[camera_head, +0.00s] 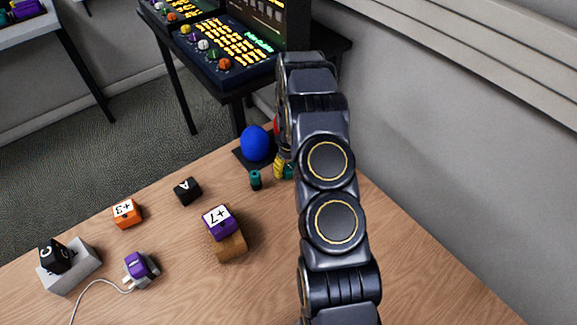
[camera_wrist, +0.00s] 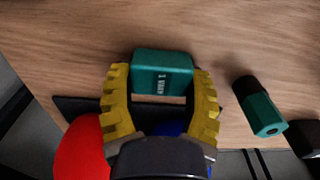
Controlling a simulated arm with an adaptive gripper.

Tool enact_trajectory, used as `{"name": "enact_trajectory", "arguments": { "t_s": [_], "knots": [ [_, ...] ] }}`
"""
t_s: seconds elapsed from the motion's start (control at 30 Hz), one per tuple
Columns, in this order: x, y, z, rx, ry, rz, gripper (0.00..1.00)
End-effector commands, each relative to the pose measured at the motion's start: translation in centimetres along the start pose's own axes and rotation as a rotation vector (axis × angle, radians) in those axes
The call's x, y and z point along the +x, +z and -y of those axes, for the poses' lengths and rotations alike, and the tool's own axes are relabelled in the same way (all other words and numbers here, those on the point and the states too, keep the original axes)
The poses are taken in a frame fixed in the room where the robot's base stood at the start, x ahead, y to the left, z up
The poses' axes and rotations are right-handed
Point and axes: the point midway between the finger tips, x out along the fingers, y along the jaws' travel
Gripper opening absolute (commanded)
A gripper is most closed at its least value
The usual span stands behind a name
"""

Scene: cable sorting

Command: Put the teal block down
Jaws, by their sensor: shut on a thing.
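The teal block (camera_wrist: 163,72) sits between the two yellow fingers of my gripper (camera_wrist: 162,100) in the wrist view, with a printed label facing the camera. The fingers are shut on it from both sides. In the head view my gripper (camera_head: 283,168) is low at the table's far side, and only a sliver of the teal block (camera_head: 288,172) shows beside the fingers. The arm hides the rest. I cannot tell whether the block touches the table.
A teal-and-black piece (camera_head: 255,180) stands left of my gripper. A blue ball (camera_head: 254,143) and a partly hidden red ball (camera_wrist: 82,152) are close by, near a dark mat (camera_head: 240,155).

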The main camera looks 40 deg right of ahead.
Motion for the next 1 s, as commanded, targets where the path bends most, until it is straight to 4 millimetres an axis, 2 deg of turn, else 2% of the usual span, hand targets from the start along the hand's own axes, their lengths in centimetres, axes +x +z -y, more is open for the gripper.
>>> {"name": "enact_trajectory", "arguments": {
  "t_s": [0.03, 0.07, 0.1, 0.13, 0.43, 0.57, 0.67, 1.0],
  "knots": [
    [0.2, 0.0, 0.0, 0.000, 0.000, 0.001, 0.20],
    [0.2, 0.0, 0.0, 0.000, 0.000, 0.000, 0.57],
    [0.2, 0.0, 0.0, 0.000, 0.000, 0.000, 0.74],
    [0.2, 0.0, 0.0, 0.000, 0.000, 0.000, 0.82],
    [0.1, 0.0, 0.0, 0.000, 0.000, 0.000, 0.82],
    [-0.6, -0.1, 0.0, 0.000, 0.001, -0.002, 0.82],
    [-2.2, -0.1, -0.1, 0.000, 0.003, -0.006, 0.82],
    [-9.3, -0.1, 0.0, -0.001, 0.002, -0.003, 0.82]
  ]
}}
